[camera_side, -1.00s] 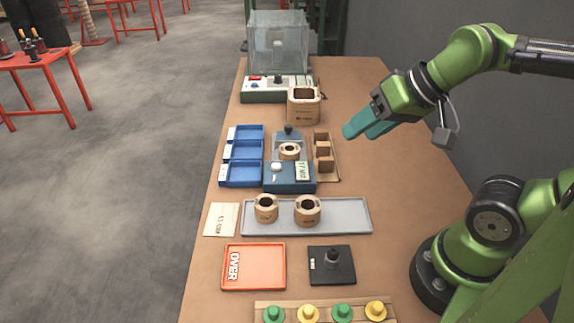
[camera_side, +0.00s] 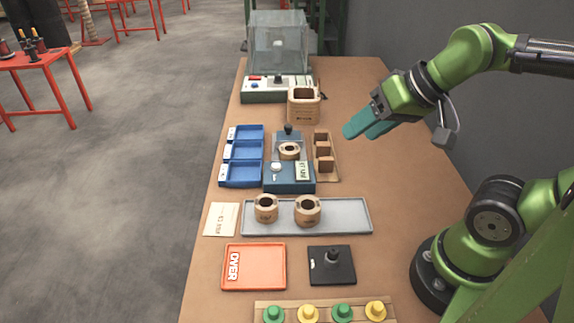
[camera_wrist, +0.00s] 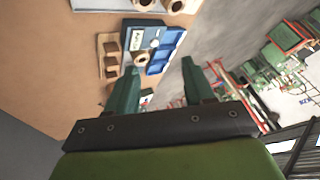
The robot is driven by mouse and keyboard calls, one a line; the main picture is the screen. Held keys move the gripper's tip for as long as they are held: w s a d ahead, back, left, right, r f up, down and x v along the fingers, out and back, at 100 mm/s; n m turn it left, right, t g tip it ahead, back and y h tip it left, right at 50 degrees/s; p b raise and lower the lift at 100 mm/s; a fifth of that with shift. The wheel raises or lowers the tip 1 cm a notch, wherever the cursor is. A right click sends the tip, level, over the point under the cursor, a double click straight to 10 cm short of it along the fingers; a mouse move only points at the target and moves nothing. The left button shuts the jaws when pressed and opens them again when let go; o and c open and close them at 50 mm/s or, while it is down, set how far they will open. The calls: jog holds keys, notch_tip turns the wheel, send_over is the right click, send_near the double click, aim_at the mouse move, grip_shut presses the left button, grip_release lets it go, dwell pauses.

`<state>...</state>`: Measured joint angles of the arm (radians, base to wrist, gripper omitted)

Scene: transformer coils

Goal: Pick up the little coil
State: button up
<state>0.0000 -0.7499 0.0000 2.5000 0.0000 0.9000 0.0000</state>
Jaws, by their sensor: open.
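The smallest-looking coil (camera_side: 289,151), a low tan ring, sits on the blue test device (camera_side: 289,180) mid-table. Two tan coils stand upright on the grey tray (camera_side: 345,216): a left one (camera_side: 265,208) and a slightly wider right one (camera_side: 307,211). A larger squarish coil (camera_side: 303,106) stands farther back. My gripper (camera_side: 358,134) is open and empty above the table, to the right of the blue device and apart from every coil. In the wrist view the device's coil (camera_wrist: 140,59) shows beyond the fingertips (camera_wrist: 160,70); the tray coils are cut by the top edge.
Blue bins (camera_side: 242,151) lie left of the device and a tan divided holder (camera_side: 324,154) lies right of it. An orange OVER tray (camera_side: 254,267), a black base with a post (camera_side: 332,266) and a peg rack (camera_side: 325,312) are nearer. A clear-cased machine (camera_side: 277,45) stands behind.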

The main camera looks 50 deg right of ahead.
dwell(0.5)
jog(key=shift+o, duration=1.3)
